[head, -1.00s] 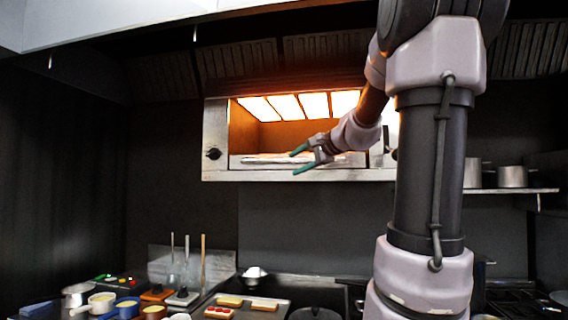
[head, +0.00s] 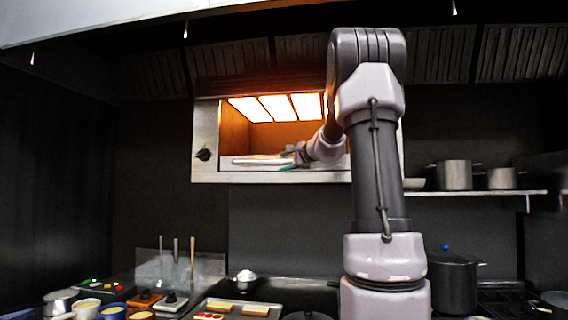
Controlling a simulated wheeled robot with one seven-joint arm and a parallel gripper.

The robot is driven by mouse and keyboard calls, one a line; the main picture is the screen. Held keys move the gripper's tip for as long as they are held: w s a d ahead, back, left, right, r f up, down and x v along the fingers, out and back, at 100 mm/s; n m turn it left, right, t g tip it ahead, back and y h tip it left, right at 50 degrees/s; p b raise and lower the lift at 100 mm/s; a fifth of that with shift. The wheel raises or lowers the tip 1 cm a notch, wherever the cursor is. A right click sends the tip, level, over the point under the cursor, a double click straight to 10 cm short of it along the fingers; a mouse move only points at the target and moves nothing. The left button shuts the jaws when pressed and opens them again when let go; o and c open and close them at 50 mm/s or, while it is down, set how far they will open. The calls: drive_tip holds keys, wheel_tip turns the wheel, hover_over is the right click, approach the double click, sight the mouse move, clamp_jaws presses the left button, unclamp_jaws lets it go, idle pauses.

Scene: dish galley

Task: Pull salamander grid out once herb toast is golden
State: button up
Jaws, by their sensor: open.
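The salamander (head: 204,121) is mounted on the back wall, its heating panels glowing bright orange-white. Its grid (head: 262,161) shows as a pale, flat edge low in the lit opening. My gripper (head: 291,160) has green-tipped fingers and is open at the front of the salamander, near the grid's right part. I cannot tell whether the fingers touch the grid. The herb toast cannot be made out on the grid, so its colour is not visible. My arm hides the salamander's right side.
Below is a counter with a tray of bread pieces (head: 255,310), a silver bowl (head: 244,279), small pots and utensils. A shelf (head: 480,194) with pots (head: 455,175) is at right. A large dark pot (head: 452,283) stands on the stove.

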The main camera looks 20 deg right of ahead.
drive_tip(key=shift+w, duration=0.2)
drive_tip(key=shift+a, duration=0.1)
clamp_jaws()
idle(1.3)
